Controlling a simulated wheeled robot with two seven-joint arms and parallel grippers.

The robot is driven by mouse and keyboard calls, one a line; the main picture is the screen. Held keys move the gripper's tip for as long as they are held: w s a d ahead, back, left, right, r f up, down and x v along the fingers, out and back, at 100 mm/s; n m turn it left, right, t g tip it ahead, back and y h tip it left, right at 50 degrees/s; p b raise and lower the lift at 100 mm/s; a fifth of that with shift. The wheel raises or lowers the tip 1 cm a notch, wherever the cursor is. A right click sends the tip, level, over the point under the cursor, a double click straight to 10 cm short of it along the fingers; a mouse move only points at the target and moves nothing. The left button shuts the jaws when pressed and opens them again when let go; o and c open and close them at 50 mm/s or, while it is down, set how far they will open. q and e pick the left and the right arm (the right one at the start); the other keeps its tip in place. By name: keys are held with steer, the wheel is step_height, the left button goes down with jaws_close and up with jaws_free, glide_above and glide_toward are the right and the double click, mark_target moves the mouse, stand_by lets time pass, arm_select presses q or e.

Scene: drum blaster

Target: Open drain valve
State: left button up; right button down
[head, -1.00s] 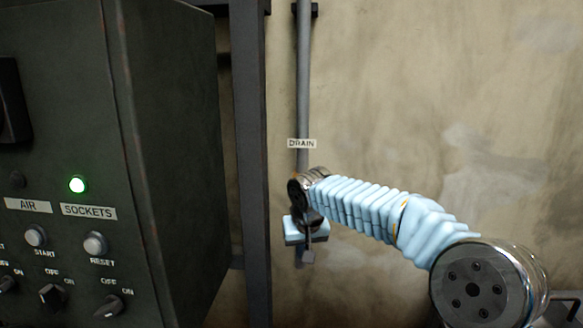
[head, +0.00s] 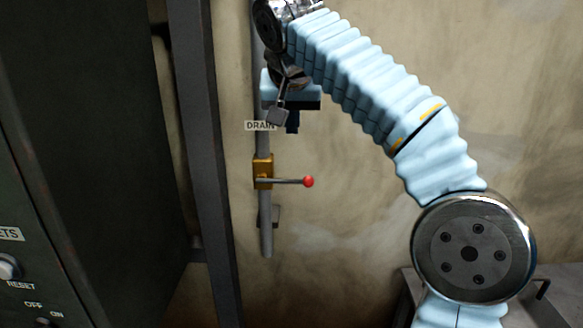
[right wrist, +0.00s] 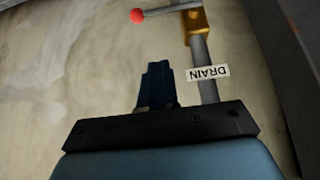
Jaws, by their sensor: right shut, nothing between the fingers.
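The drain valve (head: 263,171) is a brass body on a vertical grey pipe in the head view. Its lever (head: 290,181) sticks out level to the right and ends in a red ball (head: 308,181). In the right wrist view the shut fingers (right wrist: 158,85) show below the lever (right wrist: 170,10) and brass valve (right wrist: 200,22), beside the label (right wrist: 208,72). My left gripper is not in view.
A dark control cabinet (head: 80,130) stands at the left, with a dark upright post (head: 205,150) between it and the pipe (head: 265,235). The wall right of the lever is bare. A grey metal box edge (head: 405,290) shows at the lower right.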

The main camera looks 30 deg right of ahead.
steer(key=b, duration=0.1)
glide_above(293, 180)
step_height(293, 180, down, 9)
steer(key=shift+r, duration=0.2)
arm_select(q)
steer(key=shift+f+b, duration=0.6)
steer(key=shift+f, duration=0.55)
arm_select(e)
steer(key=shift+s+a+f, duration=0.15)
steer(key=shift+f, duration=0.65)
steer(key=shift+s+a+f, duration=0.1)
steer(key=shift+s+f, duration=0.05)
steer(key=shift+f, duration=0.65)
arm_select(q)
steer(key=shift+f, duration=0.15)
arm_select(e)
steer(key=shift+f, duration=0.1)
